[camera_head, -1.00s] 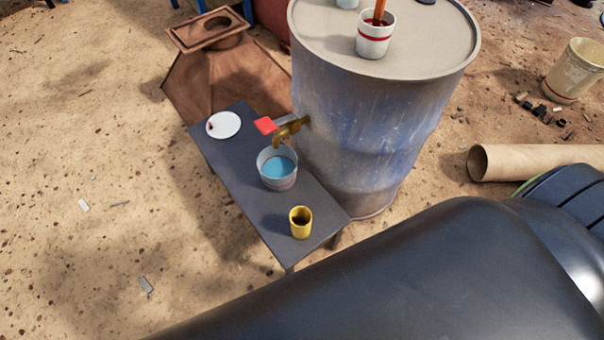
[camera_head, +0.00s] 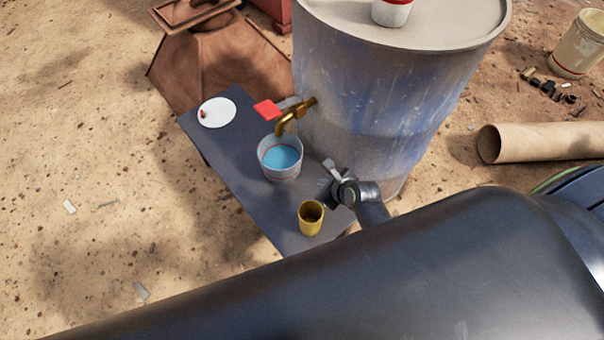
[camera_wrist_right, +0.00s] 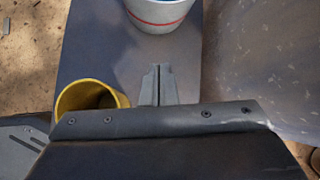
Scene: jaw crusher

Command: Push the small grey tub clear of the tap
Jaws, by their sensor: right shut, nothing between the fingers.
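The small grey tub (camera_head: 280,170) with a red stripe and blue contents stands upright on the dark bench (camera_head: 232,150), under the brass tap (camera_head: 289,120) with its red handle (camera_head: 267,109). My right gripper (camera_head: 328,171) is shut and empty, over the bench on the near right side of the tub, apart from it. In the right wrist view the gripper fingers (camera_wrist_right: 158,85) are together, and the tub (camera_wrist_right: 158,14) is ahead at the top, partly cut off. My left gripper is not in view.
A yellow cup (camera_head: 311,222) stands close to my right gripper on the near bench end. A white lid (camera_head: 217,112) lies at the far left of the bench. The blue-grey drum (camera_head: 375,110) stands along the bench's right side. The bench left of the tub is clear.

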